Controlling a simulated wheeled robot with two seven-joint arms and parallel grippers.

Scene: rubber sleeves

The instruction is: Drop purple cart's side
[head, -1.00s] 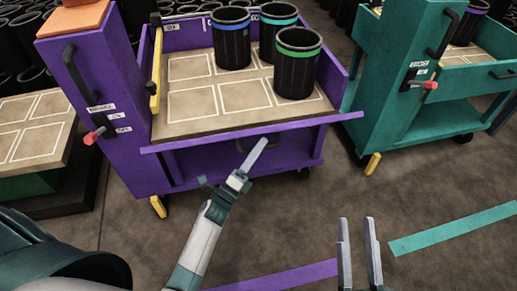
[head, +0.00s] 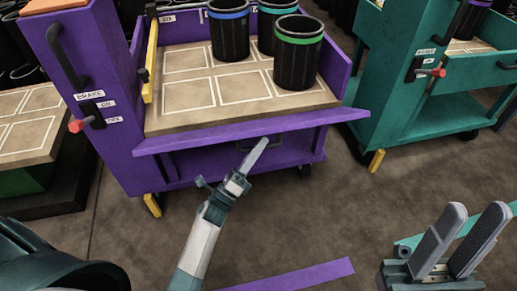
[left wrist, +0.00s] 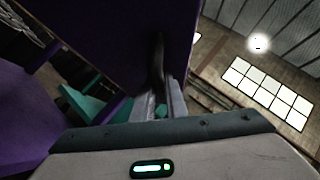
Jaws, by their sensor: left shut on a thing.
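The purple cart (head: 112,140) stands at upper left in the head view. Its front side (head: 240,134) is a purple panel along the near edge of the tiled deck, sticking out past the cart body on the right. My left gripper (head: 254,156) is at a dark handle (head: 272,141) under this panel's edge. In the left wrist view the purple panel (left wrist: 110,50) fills the upper middle, and the dark handle (left wrist: 157,62) runs down between the left fingers (left wrist: 161,103), which are shut on it. My right gripper (head: 474,211) is open and empty at lower right.
Several black sleeves with coloured bands (head: 298,62) stand on the deck's back right. A red-knobbed brake lever (head: 80,124) is on the cart's left post. A teal cart (head: 385,90) stands to the right. Floor between the carts and me is clear, with a purple stripe (head: 300,275).

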